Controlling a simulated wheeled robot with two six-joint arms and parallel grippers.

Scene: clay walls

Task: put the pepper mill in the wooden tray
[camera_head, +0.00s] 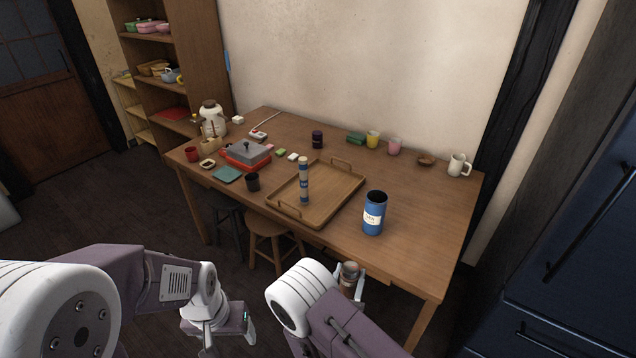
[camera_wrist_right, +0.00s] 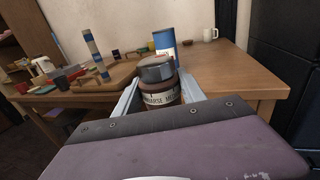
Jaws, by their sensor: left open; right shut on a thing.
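The pepper mill (camera_head: 350,270) is a brown jar-like body with a grey top, seen close in the right wrist view (camera_wrist_right: 158,88) with a partly readable label. My right gripper (camera_head: 351,284) is shut on it, in front of the table's near edge. The wooden tray (camera_head: 335,205) lies on the table with a handle at each end. A tall blue-and-beige banded cylinder (camera_head: 304,180) stands upright in it. My left gripper (camera_head: 229,332) is open and empty, low at the left, away from the table.
A blue labelled canister (camera_head: 374,213) stands right of the tray near the front edge. A dark cup (camera_head: 253,182) and a red-and-grey box (camera_head: 246,153) are left of it. Stools (camera_head: 268,231) stand under the table (camera_head: 420,225). The tray's right part is bare.

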